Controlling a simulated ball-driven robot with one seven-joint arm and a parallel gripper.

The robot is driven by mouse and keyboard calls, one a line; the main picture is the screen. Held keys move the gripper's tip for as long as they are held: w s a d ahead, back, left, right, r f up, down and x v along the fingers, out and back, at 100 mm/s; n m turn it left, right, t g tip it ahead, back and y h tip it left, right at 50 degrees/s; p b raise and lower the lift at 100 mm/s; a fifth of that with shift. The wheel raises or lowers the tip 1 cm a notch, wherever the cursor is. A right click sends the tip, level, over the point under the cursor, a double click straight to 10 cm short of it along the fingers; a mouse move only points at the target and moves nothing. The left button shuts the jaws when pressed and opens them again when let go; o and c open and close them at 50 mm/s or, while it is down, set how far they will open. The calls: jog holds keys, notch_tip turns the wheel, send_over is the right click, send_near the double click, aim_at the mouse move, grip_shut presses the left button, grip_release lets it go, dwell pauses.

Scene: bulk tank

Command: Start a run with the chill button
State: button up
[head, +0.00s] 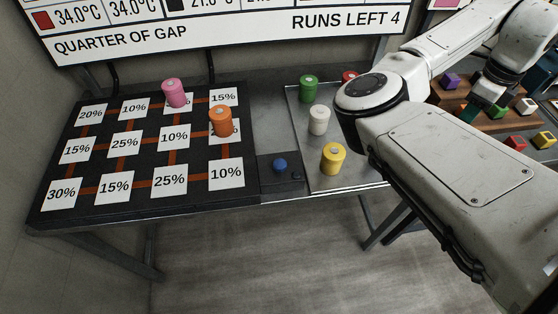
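A blue button (280,166) sits on a dark panel at the front edge of the table, between the black board and the grey tray. No label shows on it, and nothing touches it. My arm reaches from the lower right up and across to the upper right. My gripper (483,104) points down over the coloured blocks at the right, far from the button. A dark green block (470,112) shows at its lower end. I cannot tell whether the fingers hold it or only stand in front of it.
The board (197,193) carries percent cards, a pink canister (174,93) and an orange canister (220,121). The tray (296,116) holds green (308,89), white (319,120), yellow (333,158) and partly hidden red (349,77) canisters. A screen (230,30) reads "RUNS LEFT 4".

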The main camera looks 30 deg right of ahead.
grip_shut()
dwell(0.9)
